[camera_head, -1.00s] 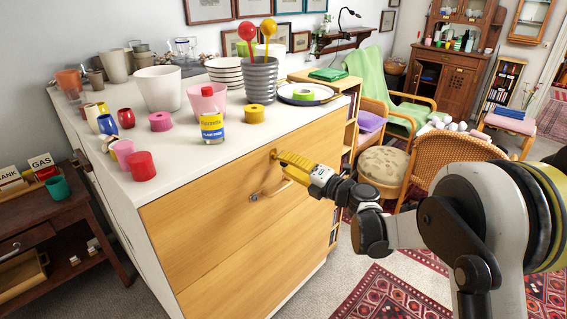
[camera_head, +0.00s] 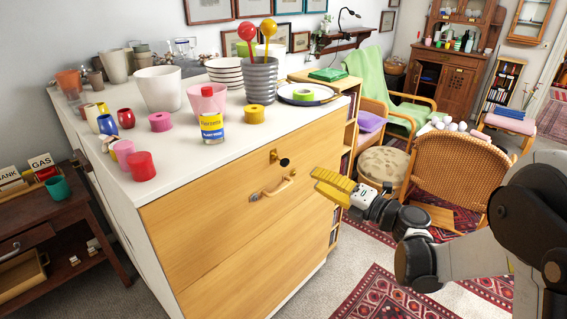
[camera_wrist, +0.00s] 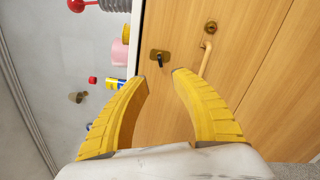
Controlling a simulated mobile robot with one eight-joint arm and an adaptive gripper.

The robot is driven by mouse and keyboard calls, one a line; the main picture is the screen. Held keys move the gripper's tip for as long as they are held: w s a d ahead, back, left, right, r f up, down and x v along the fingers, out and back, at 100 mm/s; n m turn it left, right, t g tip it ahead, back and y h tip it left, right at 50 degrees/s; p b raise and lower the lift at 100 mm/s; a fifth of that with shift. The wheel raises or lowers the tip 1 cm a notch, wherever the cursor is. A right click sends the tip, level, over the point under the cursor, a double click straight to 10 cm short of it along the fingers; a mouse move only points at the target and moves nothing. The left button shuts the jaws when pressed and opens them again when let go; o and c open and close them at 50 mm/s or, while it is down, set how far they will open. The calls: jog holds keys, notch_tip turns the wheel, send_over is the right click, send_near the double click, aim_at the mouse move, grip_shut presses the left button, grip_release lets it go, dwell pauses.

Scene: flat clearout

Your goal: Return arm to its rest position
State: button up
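My gripper (camera_head: 327,186) has yellow fingers and hangs in the air in front of the wooden dresser (camera_head: 190,232), to the right of its drawer handle (camera_head: 272,187) in the head view. In the wrist view my gripper (camera_wrist: 160,75) has its two fingers spread with a gap between them and nothing in the gap. Beyond the fingertips are the dresser's wooden front, a dark knob on a brass plate (camera_wrist: 158,57) and the handle (camera_wrist: 206,60). The fingers appear clear of the dresser front.
The dresser top (camera_head: 190,171) holds cups, pots, tape rolls and a yellow-blue bottle (camera_head: 212,127). A wicker chair (camera_head: 455,165) stands close behind my arm, and a round stool (camera_head: 384,166) is beyond the gripper. The patterned rug (camera_head: 385,300) in front is clear.

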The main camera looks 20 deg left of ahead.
jog(key=s+d+m+h, duration=0.8)
jog(key=s+d+m, duration=0.5)
jog(key=d+m, duration=0.3)
jog(key=s+d+m+h, duration=0.8)
jog(key=s+d+m, duration=0.6)
jog(key=d+m, duration=0.3)
jog(key=f+m, duration=0.1)
jog(key=m, duration=0.1)
jog(key=shift+s+d+m+h, duration=0.2)
jog(key=shift+m+h, duration=0.1)
jog(key=shift+m, duration=0.1)
